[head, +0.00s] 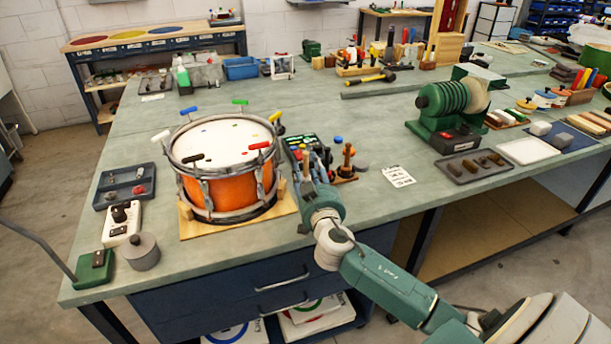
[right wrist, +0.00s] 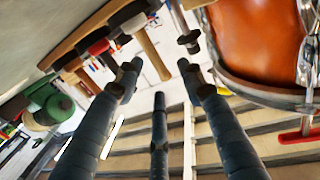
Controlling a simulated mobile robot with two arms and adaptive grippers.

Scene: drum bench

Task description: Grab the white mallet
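A tool rack (head: 343,178) stands right of the drum, with upright wooden-handled tools and blue and red tops. My right gripper (head: 304,165) is between the drum and the rack. Its dark fingers (right wrist: 160,82) are spread apart with nothing between them. My left gripper is not in view.
An orange drum (head: 225,195) stands on a wooden board left of my right gripper, with coloured T-handles round its rim. A green machine (head: 447,108) stands farther right. A white card (head: 398,176) lies on the bench (head: 385,225). The bench front right of the rack is mostly clear.

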